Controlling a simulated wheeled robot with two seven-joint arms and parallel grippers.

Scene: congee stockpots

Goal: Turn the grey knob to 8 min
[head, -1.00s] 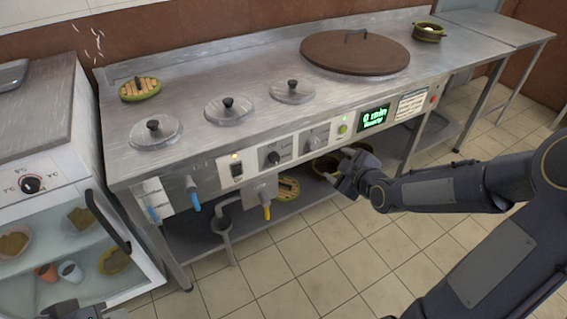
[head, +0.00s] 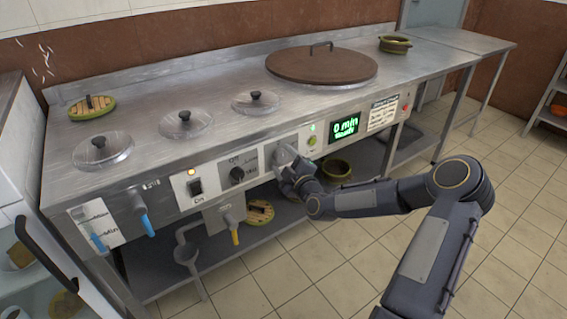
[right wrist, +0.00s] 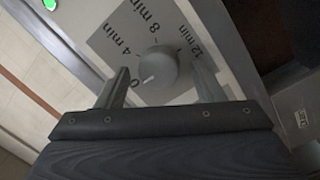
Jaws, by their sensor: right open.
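The grey knob (right wrist: 158,72) shows in the right wrist view on a grey dial plate marked 0, 4 min, 8 min and 12 min. Its white pointer mark is turned toward the 0. My right gripper (right wrist: 162,88) is open, with one finger on each side of the knob; I cannot tell whether they touch it. In the head view my right gripper (head: 292,172) is at the front panel and partly hides the knob. The green display (head: 345,127) reads 0 min.
Left of the grey knob is a black knob (head: 237,175) and a black switch (head: 195,187). Blue-handled (head: 147,225) and yellow-handled (head: 235,236) taps stick out below. The floor in front is clear.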

